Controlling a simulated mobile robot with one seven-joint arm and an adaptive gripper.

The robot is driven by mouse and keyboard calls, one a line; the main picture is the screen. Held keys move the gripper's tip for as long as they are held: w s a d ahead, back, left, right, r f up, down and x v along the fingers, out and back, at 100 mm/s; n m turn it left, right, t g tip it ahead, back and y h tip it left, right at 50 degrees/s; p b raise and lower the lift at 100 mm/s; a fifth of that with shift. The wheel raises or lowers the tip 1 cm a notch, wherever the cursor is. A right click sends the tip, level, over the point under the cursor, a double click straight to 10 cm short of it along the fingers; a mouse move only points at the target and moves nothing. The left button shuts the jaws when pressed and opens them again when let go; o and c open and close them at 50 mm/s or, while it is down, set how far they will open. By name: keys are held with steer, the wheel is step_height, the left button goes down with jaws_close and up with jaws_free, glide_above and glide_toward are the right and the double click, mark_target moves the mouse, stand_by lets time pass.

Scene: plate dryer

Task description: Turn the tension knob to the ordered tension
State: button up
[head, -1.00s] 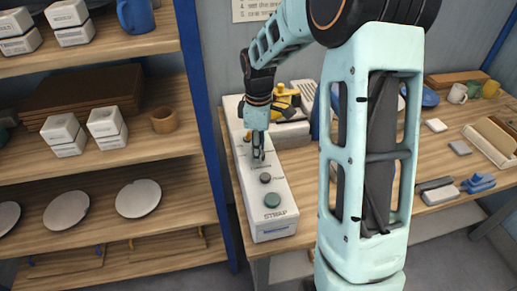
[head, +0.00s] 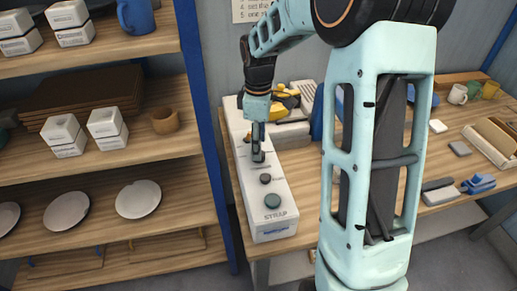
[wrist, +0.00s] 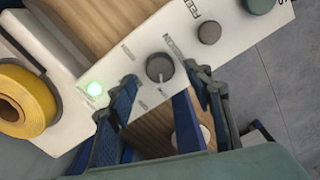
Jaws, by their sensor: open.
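The tension knob (wrist: 159,67) is a dark round knob on the white strapping machine (wrist: 132,45), with a white pointer mark toward the bottom of the wrist picture. The printing around it is too small to read surely. My gripper (wrist: 165,90) is open, one finger on each side of the knob; contact with it cannot be told. In the head view my gripper (head: 258,155) points down over the machine's top (head: 276,222) and hides the tension knob.
The feed knob (wrist: 209,32) and the green strap button (head: 272,201) are on the same panel. A green light (wrist: 95,88) glows beside a yellow roll (wrist: 28,98). A shelf with plates (head: 138,199) stands left; the wooden bench (head: 315,175) holds tools and mugs.

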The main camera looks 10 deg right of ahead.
step_height(320, 180, up, 9)
stand_by(0.3)
stand_by(0.4)
